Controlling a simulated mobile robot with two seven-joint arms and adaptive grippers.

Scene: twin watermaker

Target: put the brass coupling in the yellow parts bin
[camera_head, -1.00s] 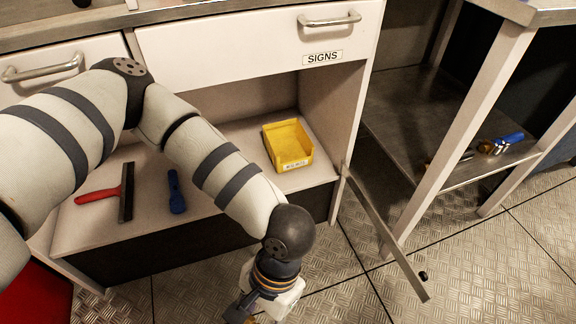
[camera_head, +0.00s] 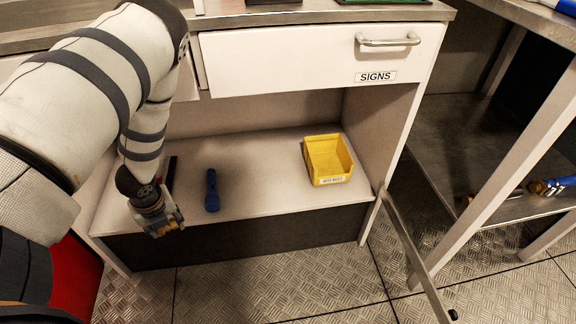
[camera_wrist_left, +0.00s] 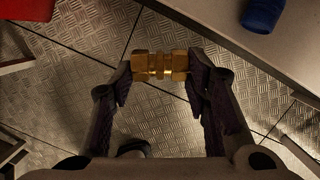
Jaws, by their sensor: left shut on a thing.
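The yellow parts bin (camera_head: 345,164) stands upright on the lower shelf under the SIGNS drawer, near its right end; its inside looks empty. My left gripper (camera_head: 165,226) is by the front edge of this shelf at its left end, well to the left of the bin. In the left wrist view, the brass coupling (camera_wrist_left: 158,65) lies crosswise between the two fingertips, and the left gripper (camera_wrist_left: 157,78) is shut on it. Patterned metal floor shows beneath it. In the head view I cannot make out the coupling clearly. My right gripper is not in view.
A blue flashlight (camera_head: 212,190) lies on the shelf (camera_head: 265,185) between my left gripper and the bin; a dark-bladed tool (camera_head: 171,172) lies partly behind my arm. The drawer (camera_head: 290,62) overhangs the shelf. A metal bar (camera_head: 410,245) slants down right of the bin.

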